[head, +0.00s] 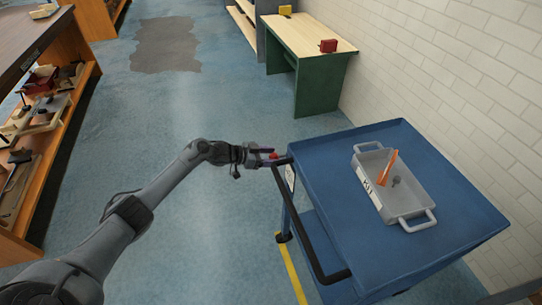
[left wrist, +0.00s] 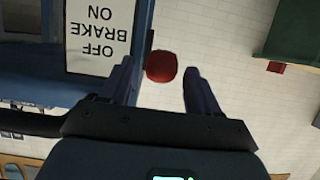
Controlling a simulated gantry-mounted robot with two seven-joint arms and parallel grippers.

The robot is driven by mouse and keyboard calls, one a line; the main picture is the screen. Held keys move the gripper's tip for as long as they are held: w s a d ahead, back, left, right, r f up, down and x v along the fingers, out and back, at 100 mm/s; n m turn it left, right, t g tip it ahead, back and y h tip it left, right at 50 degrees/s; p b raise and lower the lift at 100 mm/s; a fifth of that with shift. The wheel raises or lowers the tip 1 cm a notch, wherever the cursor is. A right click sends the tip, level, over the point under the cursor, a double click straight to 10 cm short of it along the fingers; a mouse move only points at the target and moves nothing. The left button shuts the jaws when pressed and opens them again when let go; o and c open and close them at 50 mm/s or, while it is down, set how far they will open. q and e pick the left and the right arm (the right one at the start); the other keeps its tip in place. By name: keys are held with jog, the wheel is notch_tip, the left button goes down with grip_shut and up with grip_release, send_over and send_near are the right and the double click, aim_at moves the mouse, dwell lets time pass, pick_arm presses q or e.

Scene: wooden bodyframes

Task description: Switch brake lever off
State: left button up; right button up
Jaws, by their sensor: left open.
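The brake lever's red knob (head: 273,156) is at the far left corner of the blue cart (head: 335,165). My left gripper (head: 262,156) reaches it from the left, level with the cart's top edge. In the left wrist view the red knob (left wrist: 161,66) shows between the two spread fingers of the left gripper (left wrist: 158,84), near their tips, with gaps to both sides. A white label (left wrist: 98,35) reading OFF, BRAKE, ON appears upside down beside it. The lever's shaft is hidden, so its setting cannot be told. My right gripper is out of view.
A grey tray (head: 418,184) with an orange tool (head: 387,167) sits on the cart. A dark push handle (head: 305,232) runs along the cart's left side. A green-sided workbench (head: 322,84) stands behind. The blue floor to the left is open.

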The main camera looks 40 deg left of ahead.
pick_arm(q)
jog(key=p+v, duration=0.4)
jog(key=v, duration=0.6)
jog(key=shift+r, duration=0.15)
jog(key=shift+s+a, duration=0.15)
jog(key=shift+c, duration=0.3)
